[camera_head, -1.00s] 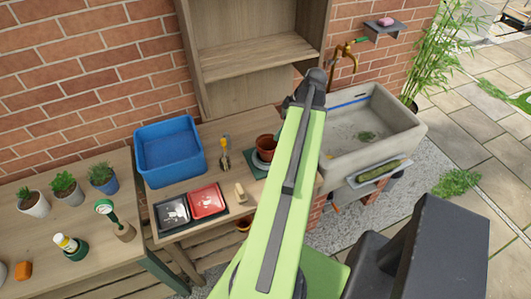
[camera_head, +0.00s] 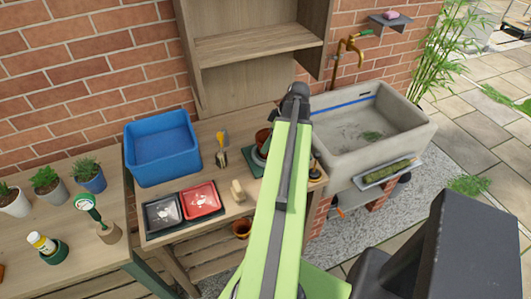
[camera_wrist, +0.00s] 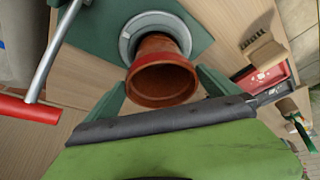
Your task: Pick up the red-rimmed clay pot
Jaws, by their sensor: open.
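The red-rimmed clay pot (camera_wrist: 161,80) is in the wrist view, its open mouth toward the camera, inside a round grey saucer (camera_wrist: 128,42) on a green mat (camera_wrist: 192,22). In the head view only the left part of the pot (camera_head: 262,137) shows, the rest hidden behind my arm. My gripper (camera_wrist: 160,84) is open, with one green finger on each side of the pot's rim. The fingers look close to the rim; I cannot tell whether they touch it. Nothing is held.
A wooden brush (camera_head: 238,190), a red tray (camera_head: 201,201) and a blue tub (camera_head: 162,148) are on the bench. The stone sink (camera_head: 400,132) is at right. Another clay pot (camera_head: 242,228) is lower down.

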